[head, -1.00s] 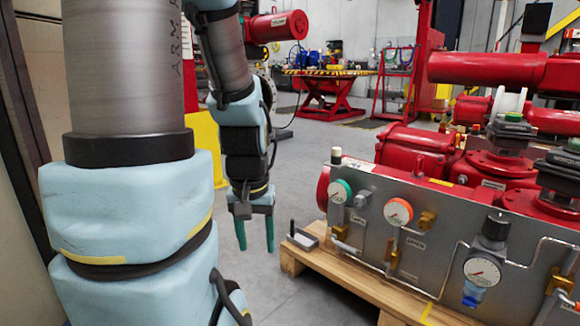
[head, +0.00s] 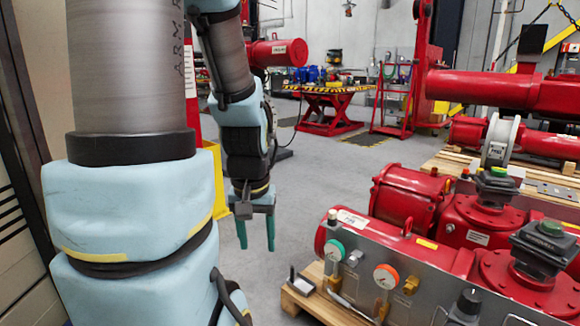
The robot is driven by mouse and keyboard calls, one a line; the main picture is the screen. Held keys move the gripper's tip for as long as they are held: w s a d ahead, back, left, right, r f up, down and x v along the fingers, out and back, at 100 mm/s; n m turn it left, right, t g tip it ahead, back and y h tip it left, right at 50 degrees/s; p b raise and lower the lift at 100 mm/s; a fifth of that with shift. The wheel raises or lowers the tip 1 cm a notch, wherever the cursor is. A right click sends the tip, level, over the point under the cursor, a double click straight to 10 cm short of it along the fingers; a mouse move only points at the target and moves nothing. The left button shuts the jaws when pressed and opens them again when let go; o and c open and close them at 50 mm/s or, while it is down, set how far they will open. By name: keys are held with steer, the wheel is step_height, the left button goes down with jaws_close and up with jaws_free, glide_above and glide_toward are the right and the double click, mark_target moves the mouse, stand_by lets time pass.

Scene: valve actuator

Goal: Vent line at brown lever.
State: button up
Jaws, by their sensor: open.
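My gripper (head: 256,246) hangs pointing down left of the valve panel, with its two green fingers apart and nothing between them. The grey panel (head: 345,277) stands at lower right along the red actuator. It carries a green-rimmed gauge (head: 335,251) and an orange-rimmed gauge (head: 386,277). A small brass-brown fitting (head: 411,284) sits beside the orange-rimmed gauge; I cannot tell whether it is the brown lever. The panel's lower part is cut off by the picture edge. My gripper appears apart from the panel.
A wooden pallet (head: 297,298) lies under the panel, with a small grey part (head: 300,282) on its corner. Red actuators (head: 405,191) fill the right side. A red lift table (head: 330,105) stands behind. Grey floor (head: 325,172) is open between.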

step_height(320, 180, up, 12)
steer(key=p, duration=0.9)
steer(key=shift+f, duration=0.15)
